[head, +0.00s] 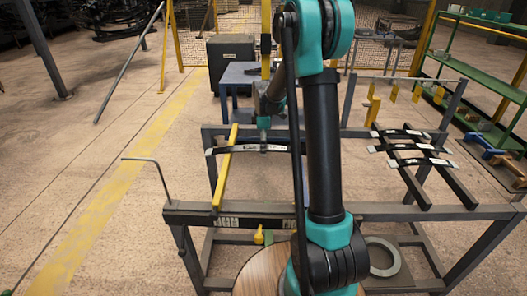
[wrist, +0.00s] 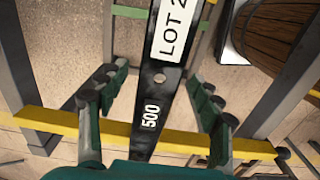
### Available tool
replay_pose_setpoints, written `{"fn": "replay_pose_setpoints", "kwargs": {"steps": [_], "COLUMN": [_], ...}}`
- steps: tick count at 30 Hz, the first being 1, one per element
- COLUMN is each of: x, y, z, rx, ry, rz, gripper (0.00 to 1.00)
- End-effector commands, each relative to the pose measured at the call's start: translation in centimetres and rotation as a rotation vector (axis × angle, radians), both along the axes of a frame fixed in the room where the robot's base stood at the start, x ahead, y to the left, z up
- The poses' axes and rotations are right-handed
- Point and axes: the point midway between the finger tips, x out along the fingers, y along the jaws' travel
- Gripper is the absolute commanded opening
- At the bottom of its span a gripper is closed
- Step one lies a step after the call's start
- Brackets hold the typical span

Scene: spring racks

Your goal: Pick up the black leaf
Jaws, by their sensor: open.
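A black leaf (head: 243,148) lies across the left part of the rack and rests over a yellow bar (head: 225,168). It carries a white label with "LOT 2" and a white "500" in the wrist view (wrist: 168,92). My gripper (head: 263,134) is above the leaf. In the wrist view my gripper (wrist: 154,98) is open, with one finger on each side of the leaf and a gap to both. My arm hides the right end of the leaf in the head view. Several other black leaves (head: 408,147) lie on the right part of the rack.
The dark metal rack frame (head: 410,213) surrounds the leaf, and a bent rod (head: 148,160) sticks up at its left. A round wooden top (head: 262,268) is below the front. A green shelf (head: 485,73) stands at the right.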

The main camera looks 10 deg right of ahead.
Motion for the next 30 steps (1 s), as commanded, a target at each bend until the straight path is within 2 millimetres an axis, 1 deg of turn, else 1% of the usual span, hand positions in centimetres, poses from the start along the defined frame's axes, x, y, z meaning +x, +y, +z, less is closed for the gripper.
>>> {"fn": "replay_pose_setpoints", "kwargs": {"steps": [1, 4, 11, 12, 26, 27, 30], "x": [0.06, 0.03, 0.02, 0.02, 0.02, 0.01, 0.01], "y": [0.00, -0.01, 0.00, 0.00, 0.01, 0.00, 0.00], "z": [-0.65, -1.38, -1.59, -1.58, -1.55, -1.48, -1.48], "rx": [0.000, 0.000, 0.000, 0.000, 0.000, 0.000, 0.000], "ry": [0.000, 0.000, 0.000, 0.000, 0.000, 0.000, 0.000], "rz": [0.000, 0.000, 0.000, 0.000, 0.000, 0.000, 0.000], "gripper": [0.66, 0.66, 0.66, 0.64, 0.07, 0.05, 0.04]}}
